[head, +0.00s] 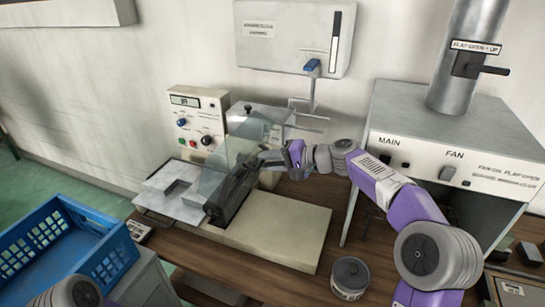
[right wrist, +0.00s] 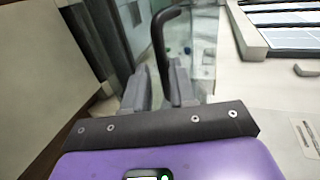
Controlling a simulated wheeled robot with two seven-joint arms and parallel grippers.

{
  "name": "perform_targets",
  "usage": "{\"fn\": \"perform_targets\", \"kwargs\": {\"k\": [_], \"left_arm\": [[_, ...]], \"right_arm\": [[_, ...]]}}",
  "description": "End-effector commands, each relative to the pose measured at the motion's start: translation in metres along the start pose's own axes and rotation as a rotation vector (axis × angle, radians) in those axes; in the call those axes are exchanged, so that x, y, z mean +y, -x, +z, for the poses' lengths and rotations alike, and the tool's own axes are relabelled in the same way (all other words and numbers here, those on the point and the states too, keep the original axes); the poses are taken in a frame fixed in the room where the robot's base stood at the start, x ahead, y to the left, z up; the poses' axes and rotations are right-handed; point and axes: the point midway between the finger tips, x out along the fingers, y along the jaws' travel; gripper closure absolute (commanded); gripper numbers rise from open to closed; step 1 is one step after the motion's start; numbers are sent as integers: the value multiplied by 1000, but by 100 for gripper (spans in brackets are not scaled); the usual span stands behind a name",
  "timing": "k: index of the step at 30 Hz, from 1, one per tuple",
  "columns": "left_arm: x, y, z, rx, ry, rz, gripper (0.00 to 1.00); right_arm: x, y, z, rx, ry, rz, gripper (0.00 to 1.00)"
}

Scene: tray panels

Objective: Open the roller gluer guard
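The roller gluer (head: 275,232) stands on the wooden bench, with a pale base and a dark roller unit (head: 233,192). Its clear guard (head: 213,160) stands upright over the roller area. My right gripper (head: 268,158) reaches in from the right beside the guard. In the right wrist view, its two grey fingers (right wrist: 160,85) are apart. A black curved handle (right wrist: 163,45) runs down between them, nearer the right finger; I cannot tell whether it touches. Clear guard material (right wrist: 201,45) shows behind the handle. My left gripper is out of view.
A control box (head: 196,118) with knobs stands behind the gluer. A fume hood (head: 440,130) with a duct is at the right. A round tin (head: 350,275) sits near the bench front. A blue crate (head: 35,235) is at the left.

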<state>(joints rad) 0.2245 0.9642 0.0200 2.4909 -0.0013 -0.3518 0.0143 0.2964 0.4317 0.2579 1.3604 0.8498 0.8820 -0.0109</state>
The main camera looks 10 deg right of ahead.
Motion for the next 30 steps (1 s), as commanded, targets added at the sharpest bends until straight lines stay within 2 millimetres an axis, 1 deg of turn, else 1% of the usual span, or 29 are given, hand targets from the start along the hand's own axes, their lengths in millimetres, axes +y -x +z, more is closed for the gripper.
{"fn": "perform_targets", "kwargs": {"k": [1,3,4,18,25,30], "left_arm": [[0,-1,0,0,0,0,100],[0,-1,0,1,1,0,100],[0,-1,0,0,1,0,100],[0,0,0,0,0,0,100],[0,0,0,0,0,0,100],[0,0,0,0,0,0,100]], "right_arm": [[10,-6,2,-13,-11,12,75],[8,-5,2,-12,-11,10,64],[7,-5,2,-11,-11,8,62],[-2,0,-1,3,-7,-7,62],[-3,0,-1,4,-5,-8,62],[-1,-1,0,-2,-7,-4,62]]}}
